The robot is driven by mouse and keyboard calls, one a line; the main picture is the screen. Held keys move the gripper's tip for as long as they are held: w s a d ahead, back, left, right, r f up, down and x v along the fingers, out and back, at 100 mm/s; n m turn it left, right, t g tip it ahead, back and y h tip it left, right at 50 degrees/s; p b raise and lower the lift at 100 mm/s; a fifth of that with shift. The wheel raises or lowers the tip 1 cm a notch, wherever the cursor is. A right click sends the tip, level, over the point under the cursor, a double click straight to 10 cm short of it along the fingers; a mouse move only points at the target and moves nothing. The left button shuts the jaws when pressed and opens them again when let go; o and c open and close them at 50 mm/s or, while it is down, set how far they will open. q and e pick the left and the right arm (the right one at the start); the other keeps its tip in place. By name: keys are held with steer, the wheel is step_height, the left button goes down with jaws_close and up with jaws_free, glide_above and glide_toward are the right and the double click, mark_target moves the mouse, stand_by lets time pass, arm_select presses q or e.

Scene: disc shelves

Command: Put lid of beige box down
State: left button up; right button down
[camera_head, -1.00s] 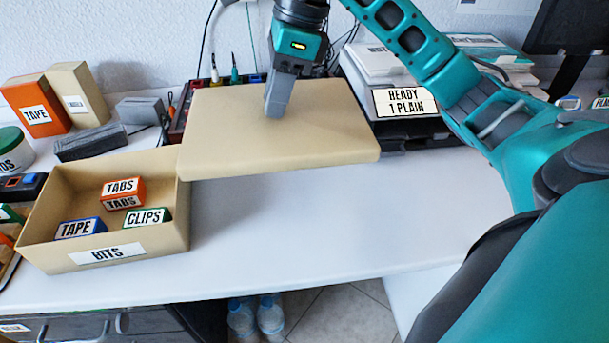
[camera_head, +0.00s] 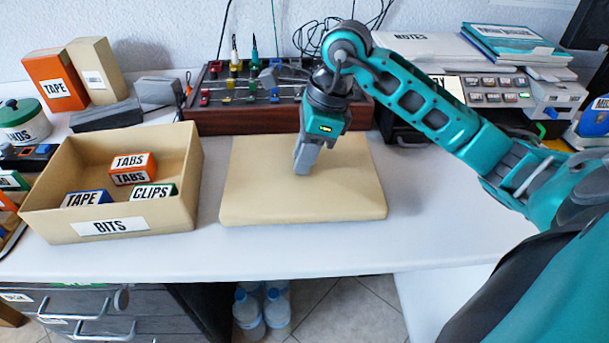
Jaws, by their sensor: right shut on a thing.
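The beige lid (camera_head: 270,195) lies flat at table height to the right of the open beige box (camera_head: 175,222), a small gap apart. I cannot tell for sure whether its whole underside touches the table. My right gripper (camera_head: 301,172) points down at the middle of the lid and is shut on it; its fingertips hide the spot they grip. The box, labelled BITS, holds an orange TABS box (camera_head: 132,170), a blue TAPE box (camera_head: 84,199) and a green CLIPS box (camera_head: 153,192). My left gripper is not in view.
A mixer-like panel with knobs (camera_head: 230,120) stands just behind the lid. A grey device with buttons (camera_head: 490,92) is at the back right. White table (camera_head: 300,255) is free in front of the lid and to its right.

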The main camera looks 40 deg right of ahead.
step_height(320, 180, down, 4)
steer(key=shift+f+b, duration=0.1)
steer(key=shift+b, duration=0.45)
steer(key=shift+f, duration=0.2)
steer(key=shift+r, duration=0.1)
steer(key=shift+f, duration=0.25)
steer(key=c, duration=0.9)
jaws_free()
